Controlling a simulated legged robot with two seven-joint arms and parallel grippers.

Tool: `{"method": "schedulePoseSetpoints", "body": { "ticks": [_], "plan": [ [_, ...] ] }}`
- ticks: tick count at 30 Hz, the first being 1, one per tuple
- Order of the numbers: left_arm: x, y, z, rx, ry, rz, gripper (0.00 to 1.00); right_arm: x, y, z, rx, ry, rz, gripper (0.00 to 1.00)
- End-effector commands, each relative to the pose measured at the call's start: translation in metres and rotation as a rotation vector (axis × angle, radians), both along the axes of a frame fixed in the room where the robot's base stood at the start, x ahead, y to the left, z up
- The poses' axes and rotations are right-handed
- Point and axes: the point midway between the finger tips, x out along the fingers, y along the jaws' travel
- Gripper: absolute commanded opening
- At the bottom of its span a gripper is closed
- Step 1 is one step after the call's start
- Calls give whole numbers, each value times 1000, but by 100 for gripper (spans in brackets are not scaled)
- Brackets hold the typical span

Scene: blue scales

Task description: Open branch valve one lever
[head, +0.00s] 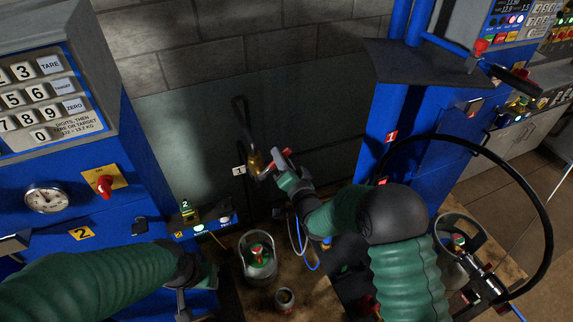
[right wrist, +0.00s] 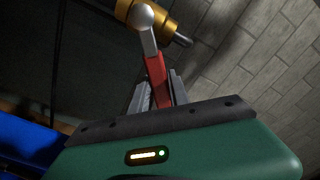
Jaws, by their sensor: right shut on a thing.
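The branch valve one (head: 255,162) is a brass body on the back wall, beside a small tag marked 1 (head: 239,170). Its red lever (head: 277,159) points out to the right from the valve. My right gripper (head: 281,161) is shut on the lever. In the right wrist view the red lever (right wrist: 155,75) runs from a silver hub on the brass valve (right wrist: 158,14) down between the fingers of my right gripper (right wrist: 157,93). The lever's far end is hidden between the fingers. My left gripper (head: 197,285) hangs at the lower left, away from the valve; its fingers are unclear.
A blue scale cabinet (head: 148,150) with a keypad and gauge (head: 46,198) stands at left. Another blue cabinet (head: 415,125) stands at right, with a black hose (head: 545,215) looping beside my right arm. Gas cylinders (head: 258,262) and a small can (head: 285,299) sit below.

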Motion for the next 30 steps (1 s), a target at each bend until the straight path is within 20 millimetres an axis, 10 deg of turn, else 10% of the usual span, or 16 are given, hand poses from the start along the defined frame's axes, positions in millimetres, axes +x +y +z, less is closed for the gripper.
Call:
{"method": "schedulePoseSetpoints", "body": {
  "ticks": [30],
  "plan": [
    [0, 0, -65, 0, 0, 0, 36, -25, 54, 12, -755, -291, 14, 0]
  ]
}}
